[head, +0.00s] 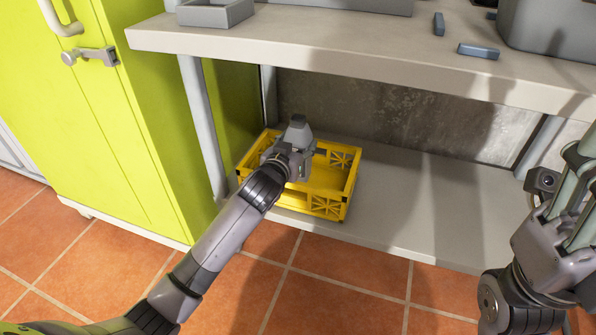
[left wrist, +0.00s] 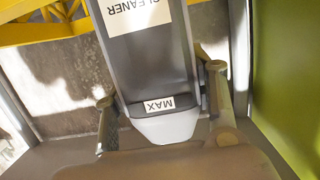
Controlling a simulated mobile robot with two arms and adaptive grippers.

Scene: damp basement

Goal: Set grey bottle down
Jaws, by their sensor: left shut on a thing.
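The grey bottle (head: 297,130) shows above my left gripper (head: 295,158) in the head view, over the yellow crate (head: 327,205) on the lower shelf. In the left wrist view, the bottle (left wrist: 150,60) is dark grey with a pale end and labels reading "CLEANER" and "MAX". My left gripper's fingers lie on either side of it, shut on it. I cannot tell whether the bottle touches the crate; its far part is cut off in the wrist view. My right gripper (head: 572,205) is at the right edge, partly cut off, far from the bottle.
The bench top (head: 350,50) overhangs the lower shelf (head: 420,200), with grey bins and small blue-grey blocks on it. A bench leg (head: 203,125) and a lime-green cabinet (head: 90,120) stand left of the crate. The lower shelf right of the crate is clear.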

